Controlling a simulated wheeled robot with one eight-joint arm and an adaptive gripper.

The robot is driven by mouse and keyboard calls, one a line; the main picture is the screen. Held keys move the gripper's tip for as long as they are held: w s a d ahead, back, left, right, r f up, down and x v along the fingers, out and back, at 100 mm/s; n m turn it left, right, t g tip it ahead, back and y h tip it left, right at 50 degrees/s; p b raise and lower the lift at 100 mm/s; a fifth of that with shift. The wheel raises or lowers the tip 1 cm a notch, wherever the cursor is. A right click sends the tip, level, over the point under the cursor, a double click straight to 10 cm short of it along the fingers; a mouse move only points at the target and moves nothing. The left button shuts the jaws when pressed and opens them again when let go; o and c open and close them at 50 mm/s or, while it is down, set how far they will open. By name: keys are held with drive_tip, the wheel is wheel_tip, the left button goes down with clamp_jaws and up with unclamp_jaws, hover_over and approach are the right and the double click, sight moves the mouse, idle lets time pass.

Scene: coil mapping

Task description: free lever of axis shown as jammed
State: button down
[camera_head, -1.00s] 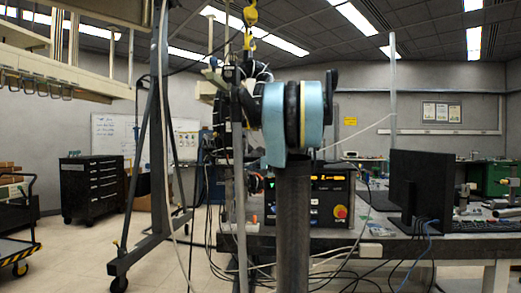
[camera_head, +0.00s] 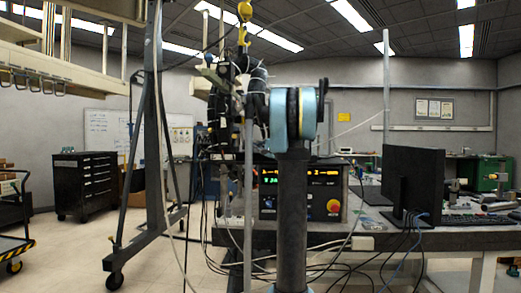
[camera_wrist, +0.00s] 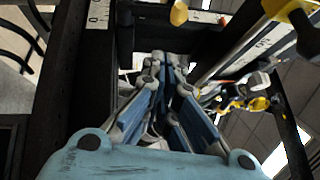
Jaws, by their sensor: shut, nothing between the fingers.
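My gripper (camera_wrist: 165,62) shows in the wrist view with its blue-and-grey fingers together and nothing between them. Its tips point into a dark frame with white numbered scales (camera_wrist: 97,14). A yellow knob (camera_wrist: 179,13) is just above the tips, apart from them in the picture. A larger yellow-and-black part (camera_wrist: 290,12) is at the upper right; I cannot tell which of these is a lever. In the head view a black control box (camera_head: 300,192) has amber text and green digits, too small to read. The gripper is hidden there behind my arm.
A cable-hung rig (camera_head: 237,85) stands left of my arm, under a yellow hook (camera_head: 244,12). Loose cables hang below the bench (camera_head: 440,238). A black monitor (camera_head: 414,180) stands on the bench at the right. A dark gantry leg (camera_head: 150,130) is at the left, with open floor beyond.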

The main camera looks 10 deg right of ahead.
sight(233, 143)
drive_tip(key=shift+w+a+r, duration=0.2)
drive_tip(key=shift+w+a, duration=0.2)
drive_tip(key=shift+a, duration=0.5)
drive_tip(key=shift+w+a+r, duration=0.2)
drive_tip(key=shift+w+a, duration=0.15)
drive_tip(key=shift+a, duration=0.5)
drive_tip(key=shift+w+a+r, duration=0.2)
drive_tip(key=shift+w+a, duration=0.2)
drive_tip(key=shift+a, duration=0.5)
drive_tip(key=shift+d, duration=0.1)
